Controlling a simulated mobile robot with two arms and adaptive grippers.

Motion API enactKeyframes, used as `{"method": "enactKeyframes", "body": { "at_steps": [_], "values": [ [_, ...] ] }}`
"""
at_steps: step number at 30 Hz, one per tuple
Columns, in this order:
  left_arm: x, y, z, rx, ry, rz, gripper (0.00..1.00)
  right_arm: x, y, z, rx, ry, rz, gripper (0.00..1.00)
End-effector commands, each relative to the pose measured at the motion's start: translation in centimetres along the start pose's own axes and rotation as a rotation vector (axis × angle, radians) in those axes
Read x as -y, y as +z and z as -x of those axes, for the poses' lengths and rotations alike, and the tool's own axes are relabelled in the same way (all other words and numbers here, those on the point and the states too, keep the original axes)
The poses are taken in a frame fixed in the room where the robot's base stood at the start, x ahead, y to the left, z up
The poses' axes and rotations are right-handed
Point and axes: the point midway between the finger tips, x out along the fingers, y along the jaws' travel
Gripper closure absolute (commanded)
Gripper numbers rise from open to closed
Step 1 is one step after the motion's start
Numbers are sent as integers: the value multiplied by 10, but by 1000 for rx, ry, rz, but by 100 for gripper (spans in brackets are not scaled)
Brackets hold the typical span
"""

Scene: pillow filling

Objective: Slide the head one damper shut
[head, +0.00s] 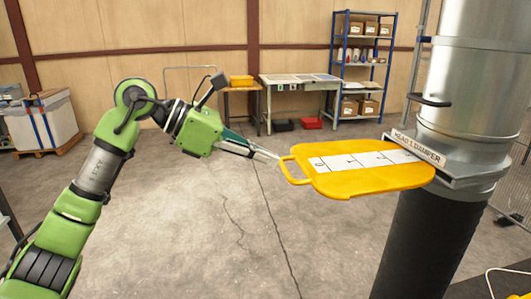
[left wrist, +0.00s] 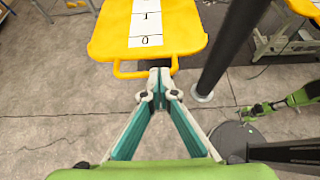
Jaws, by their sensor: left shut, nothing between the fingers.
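The head one damper is a yellow plate (head: 365,183) with a white numbered strip, sticking out to the left from a slot in the metal duct. A label (head: 418,149) there reads "HEAD 1 DAMPER". The plate's looped handle (head: 291,172) faces my left gripper (head: 277,157), which is shut and empty with its tips close to the handle. In the left wrist view the shut fingertips (left wrist: 160,77) overlap the yellow handle (left wrist: 128,73); I cannot tell if they touch. A green arm, apparently my right, shows there, with its gripper (left wrist: 246,113) too small to read.
The silver duct (head: 476,80) runs above the slot and a black hose (head: 430,235) below it. A blue shelf rack (head: 362,60), a workbench (head: 300,80) and a crate on a pallet (head: 42,122) stand far back. The floor between is open.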

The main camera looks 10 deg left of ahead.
Motion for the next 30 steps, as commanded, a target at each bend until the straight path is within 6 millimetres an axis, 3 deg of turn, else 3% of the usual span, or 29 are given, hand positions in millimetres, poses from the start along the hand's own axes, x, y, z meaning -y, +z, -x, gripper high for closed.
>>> {"method": "enactKeyframes", "body": {
  "at_steps": [6,12,30],
  "values": [
    [1,3,-40,2,-5,1,100,-1,-3,16,-2,1,0,31],
    [1,2,-64,3,-3,1,100,-1,-4,22,-3,1,0,31],
    [1,4,-76,3,-2,0,100,-1,-5,22,-4,1,0,31]
  ]
}}
